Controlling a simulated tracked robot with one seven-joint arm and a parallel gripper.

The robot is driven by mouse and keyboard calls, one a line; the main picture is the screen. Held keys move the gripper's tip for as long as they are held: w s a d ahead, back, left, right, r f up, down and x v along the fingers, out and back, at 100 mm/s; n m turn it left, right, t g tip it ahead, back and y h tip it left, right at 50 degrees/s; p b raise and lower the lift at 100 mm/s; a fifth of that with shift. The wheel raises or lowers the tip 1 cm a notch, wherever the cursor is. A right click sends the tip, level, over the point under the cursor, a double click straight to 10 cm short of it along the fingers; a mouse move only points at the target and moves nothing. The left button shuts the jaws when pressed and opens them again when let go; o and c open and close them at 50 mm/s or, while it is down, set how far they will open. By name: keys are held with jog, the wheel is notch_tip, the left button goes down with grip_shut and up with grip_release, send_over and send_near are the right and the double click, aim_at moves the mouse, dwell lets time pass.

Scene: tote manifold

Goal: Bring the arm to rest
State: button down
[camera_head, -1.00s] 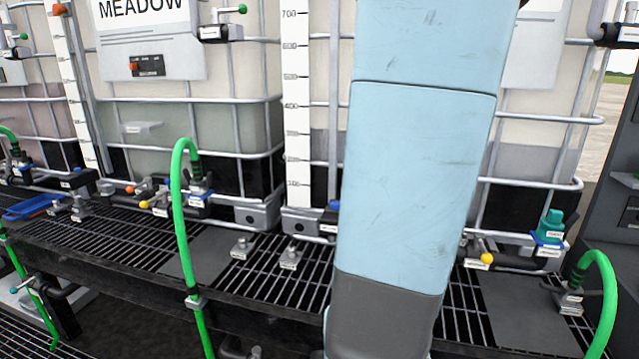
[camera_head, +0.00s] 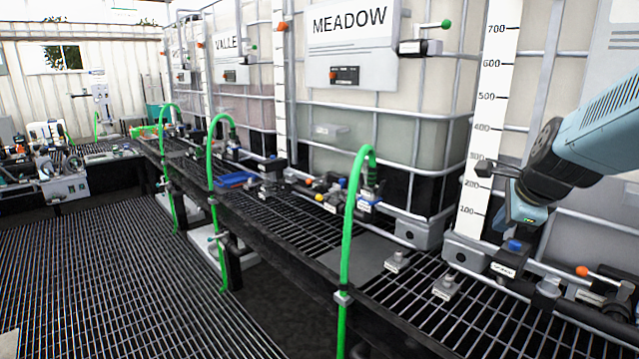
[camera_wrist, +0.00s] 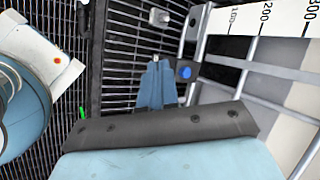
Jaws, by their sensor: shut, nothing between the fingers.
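My arm (camera_head: 600,130) reaches in from the right edge of the head view, bent down at a black wrist joint. My gripper (camera_head: 518,216) is at its end, in front of the ruled tank at the right, and appears above the grating shelf. In the wrist view my gripper (camera_wrist: 156,62) shows as narrow blue fingers, closed together, with nothing between them. It lies close to a blue-capped fitting (camera_wrist: 185,72) in that view; I cannot tell the exact gap.
The caged tank marked MEADOW (camera_head: 352,50) stands behind the shelf (camera_head: 395,305). A white scale (camera_head: 490,110) is at the right. A green hose (camera_head: 350,220) rises at the shelf's front. Valves and small fittings (camera_head: 445,285) line the shelf. Floor grating (camera_head: 120,250) is clear at the left.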

jog(key=s+a+n, duration=0.3)
jog(key=a+n, duration=0.2)
jog(key=n, duration=0.2)
jog(key=s+a+r+n, duration=0.1)
jog(key=s+a+n, duration=0.2)
jog(key=a+n, duration=0.3)
jog(key=s+a+r+n+g+y, duration=0.1)
jog(key=s+a+n, duration=0.2)
jog(key=a+n, duration=0.3)
jog(key=n, duration=0.4)
jog(key=shift+s+r, duration=0.25)
jog(key=shift+s, duration=0.05)
